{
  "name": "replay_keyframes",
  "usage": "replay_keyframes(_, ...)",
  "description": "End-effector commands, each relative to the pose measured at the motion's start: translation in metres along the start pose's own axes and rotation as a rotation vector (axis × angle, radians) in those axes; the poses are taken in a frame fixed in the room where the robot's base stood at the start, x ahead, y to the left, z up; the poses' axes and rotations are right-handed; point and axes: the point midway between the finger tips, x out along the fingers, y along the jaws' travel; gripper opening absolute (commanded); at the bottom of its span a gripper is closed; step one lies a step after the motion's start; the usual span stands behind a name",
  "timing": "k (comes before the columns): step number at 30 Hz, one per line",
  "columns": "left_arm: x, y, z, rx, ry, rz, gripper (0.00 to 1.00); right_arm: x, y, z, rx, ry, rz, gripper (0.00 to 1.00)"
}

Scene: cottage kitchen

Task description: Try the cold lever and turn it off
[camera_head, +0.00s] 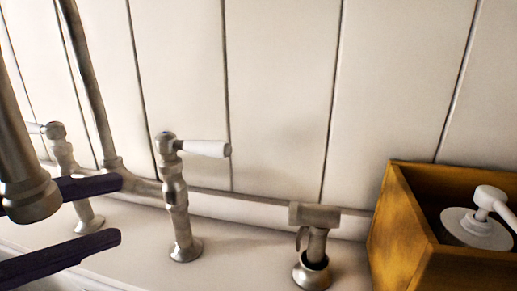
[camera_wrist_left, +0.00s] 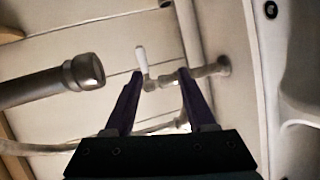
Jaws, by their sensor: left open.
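The metal bridge tap has two lever valves. The right valve has a white lever (camera_head: 205,148) pointing right, on an upright metal post (camera_head: 177,195). The left valve (camera_head: 57,135) has a lever at the far left, partly cut off by the spout. No hot or cold mark is readable. My left gripper (camera_head: 118,210) comes in from the left, open and empty, its dark fingers pointing toward the right valve post, left of it. In the left wrist view, a white lever (camera_wrist_left: 141,61) shows in the gap between the open fingertips (camera_wrist_left: 160,78), apart from them. My right gripper is out of view.
The tap's spout (camera_head: 27,185) hangs at the left, close to my left gripper. A short metal fitting (camera_head: 315,245) stands right of the right valve. A wooden box (camera_head: 405,225) with a white pump bottle (camera_head: 477,228) is at far right. Panelled wall stands behind.

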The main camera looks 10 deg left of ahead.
Motion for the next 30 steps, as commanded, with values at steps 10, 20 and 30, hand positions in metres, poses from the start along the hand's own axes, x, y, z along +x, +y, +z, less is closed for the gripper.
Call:
replay_keyframes(10, 0.014, 0.017, -0.013, -0.082, 0.032, 0.053, 0.56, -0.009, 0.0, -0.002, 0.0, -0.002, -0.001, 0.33)
replay_keyframes(20, 0.073, 0.03, -0.015, -0.081, 0.029, 0.054, 0.56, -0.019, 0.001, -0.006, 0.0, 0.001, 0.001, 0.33)
replay_keyframes(30, 0.131, 0.037, -0.016, -0.079, 0.028, 0.05, 0.56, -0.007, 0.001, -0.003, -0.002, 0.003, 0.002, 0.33)
